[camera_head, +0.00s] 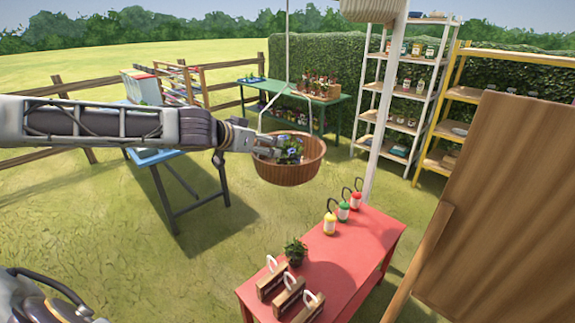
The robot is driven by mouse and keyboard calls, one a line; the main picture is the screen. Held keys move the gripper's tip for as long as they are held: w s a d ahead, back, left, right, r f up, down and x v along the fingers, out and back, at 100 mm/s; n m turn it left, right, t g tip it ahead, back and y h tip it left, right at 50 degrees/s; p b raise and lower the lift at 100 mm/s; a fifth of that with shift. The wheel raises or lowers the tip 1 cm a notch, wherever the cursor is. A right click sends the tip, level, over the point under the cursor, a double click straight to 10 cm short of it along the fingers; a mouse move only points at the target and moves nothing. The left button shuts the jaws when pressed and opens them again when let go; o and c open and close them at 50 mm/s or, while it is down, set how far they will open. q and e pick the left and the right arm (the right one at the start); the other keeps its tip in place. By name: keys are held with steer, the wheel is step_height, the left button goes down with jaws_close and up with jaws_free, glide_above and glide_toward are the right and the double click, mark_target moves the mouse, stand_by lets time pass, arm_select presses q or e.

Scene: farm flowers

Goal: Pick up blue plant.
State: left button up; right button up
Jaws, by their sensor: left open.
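The blue plant (291,149), with blue-violet flowers and green leaves, sits in a round brown hanging basket (290,174). My left arm reaches in from the left, and my left gripper (277,147) is at the basket's left side, over its rim. The gripper is open, with its fingers pointing right at the plant's left side. The fingers overlap the leaves in the picture, and I cannot tell whether they touch. The plant's lower part is hidden inside the basket. My right gripper is not in view.
A red table (335,262) in front holds a small green potted plant (295,251), several wooden holders and coloured bottles (330,223). A white post (384,120) stands right of the basket. A brown board (500,210) fills the right. A blue table (180,190) stands left.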

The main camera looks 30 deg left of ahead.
arm_select(q)
steer(key=shift+s+d+f, duration=0.15)
steer(key=shift+s+d, duration=0.2)
steer(key=shift+w+d, duration=0.2)
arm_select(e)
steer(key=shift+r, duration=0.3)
arm_select(q)
steer(key=shift+d+f+p, duration=0.1)
steer(key=shift+p, duration=0.25)
steer(key=shift+w+d+f+p, duration=0.1)
steer(key=shift+w+d+p, duration=0.25)
steer(key=shift+p, duration=0.2)
steer(key=shift+w, duration=0.1)
steer(key=shift+w+f+p, duration=0.1)
steer(key=shift+p, duration=0.2)
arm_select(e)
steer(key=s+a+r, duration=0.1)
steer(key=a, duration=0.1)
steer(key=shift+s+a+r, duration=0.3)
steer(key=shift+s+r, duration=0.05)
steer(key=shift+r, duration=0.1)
arm_select(q)
steer(key=shift+w+f+p, duration=0.1)
steer(key=shift+w+p, duration=0.1)
steer(key=shift+p, duration=0.2)
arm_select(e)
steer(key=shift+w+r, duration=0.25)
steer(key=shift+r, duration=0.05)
